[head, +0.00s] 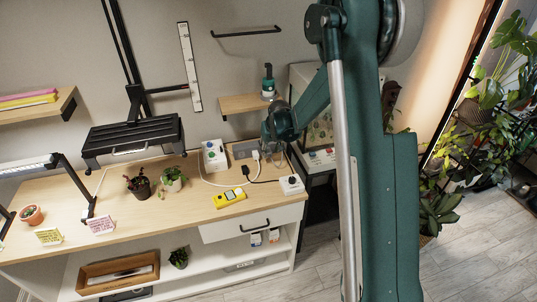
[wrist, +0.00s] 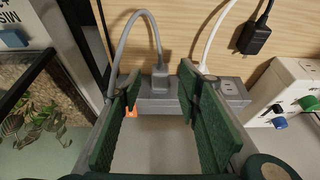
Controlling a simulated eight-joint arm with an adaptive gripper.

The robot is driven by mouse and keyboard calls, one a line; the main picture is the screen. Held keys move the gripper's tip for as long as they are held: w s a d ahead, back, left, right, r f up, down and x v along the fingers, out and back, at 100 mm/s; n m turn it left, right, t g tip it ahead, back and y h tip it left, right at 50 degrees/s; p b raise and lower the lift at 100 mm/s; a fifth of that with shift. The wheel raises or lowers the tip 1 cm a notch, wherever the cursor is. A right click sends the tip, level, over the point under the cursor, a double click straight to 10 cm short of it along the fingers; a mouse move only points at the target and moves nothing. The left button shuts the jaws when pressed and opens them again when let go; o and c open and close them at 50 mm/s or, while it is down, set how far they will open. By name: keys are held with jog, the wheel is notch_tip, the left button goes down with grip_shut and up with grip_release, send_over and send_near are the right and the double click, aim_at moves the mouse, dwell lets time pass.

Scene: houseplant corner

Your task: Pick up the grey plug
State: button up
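In the wrist view the grey plug (wrist: 160,80) sits in a grey power strip (wrist: 160,104) at the edge of the wooden table. Its grey cord loops up and to the left. My gripper (wrist: 160,88) is open, with one green finger on each side of the plug. I see gaps between the fingers and the plug; nothing is gripped. In the head view my gripper (head: 273,143) is over the right end of the table, by the power strip (head: 243,150). The grey plug cannot be made out there, hidden by my arm.
A white cord (wrist: 213,38) runs behind the right finger. A black plug (wrist: 254,38) lies loose on the table. A white box with coloured knobs (wrist: 290,98) stands close on the right. A yellow device (head: 229,199) and potted plants (head: 172,180) stand further left on the table.

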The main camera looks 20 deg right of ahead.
aim_at(270, 153)
jog(key=shift+x, duration=1.5)
jog(key=c, duration=1.1)
